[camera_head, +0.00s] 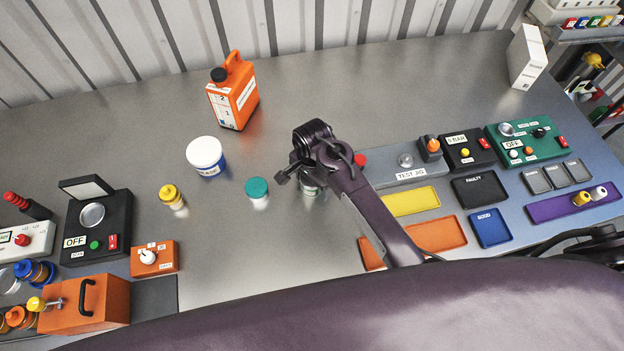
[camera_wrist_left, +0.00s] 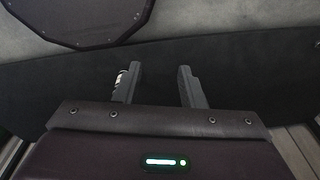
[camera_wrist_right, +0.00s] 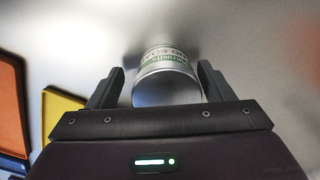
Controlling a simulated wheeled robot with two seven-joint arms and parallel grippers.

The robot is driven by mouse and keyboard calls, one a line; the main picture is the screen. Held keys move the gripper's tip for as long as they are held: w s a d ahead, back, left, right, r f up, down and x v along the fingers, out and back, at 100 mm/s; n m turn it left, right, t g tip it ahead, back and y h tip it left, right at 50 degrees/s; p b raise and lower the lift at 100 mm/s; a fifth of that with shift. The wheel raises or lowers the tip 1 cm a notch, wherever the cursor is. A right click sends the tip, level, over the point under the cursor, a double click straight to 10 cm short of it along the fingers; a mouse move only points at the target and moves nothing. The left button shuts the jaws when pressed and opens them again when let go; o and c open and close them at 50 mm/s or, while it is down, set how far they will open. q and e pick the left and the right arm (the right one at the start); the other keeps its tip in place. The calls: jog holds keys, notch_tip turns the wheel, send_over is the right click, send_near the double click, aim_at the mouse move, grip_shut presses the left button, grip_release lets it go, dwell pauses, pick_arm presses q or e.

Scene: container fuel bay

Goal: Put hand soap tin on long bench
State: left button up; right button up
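The hand soap tin (camera_wrist_right: 166,78), a silver tin with a white and green label, stands on the long metal bench (camera_head: 300,80). In the head view only a small part of the tin (camera_head: 311,187) shows under my right gripper (camera_head: 308,165). In the right wrist view the right gripper (camera_wrist_right: 161,85) is open, with one finger on each side of the tin and gaps between. My left gripper (camera_wrist_left: 158,85) is open and empty over a dark surface, away from the bench top; it is not in the head view.
A teal-lidded jar (camera_head: 258,193) stands close left of the tin; a yellow-lidded jar (camera_head: 172,196), white-lidded tub (camera_head: 206,157) and orange can (camera_head: 233,95) are farther left. A test jig (camera_head: 395,165) and coloured trays (camera_head: 411,201) lie right. The back middle is clear.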

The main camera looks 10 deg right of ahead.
jog(key=shift+s, duration=0.1)
jog(key=shift+w+r, duration=0.1)
jog(key=shift+w, duration=0.15)
notch_tip(320, 180, up, 11)
jog(key=b, duration=0.2)
jog(key=shift+b, duration=0.4)
pick_arm(q)
jog(key=s+f, duration=0.2)
jog(key=f, duration=0.1)
pick_arm(e)
jog(key=shift+s+r, duration=0.1)
jog(key=shift+r, duration=0.35)
jog(key=shift+f, duration=0.1)
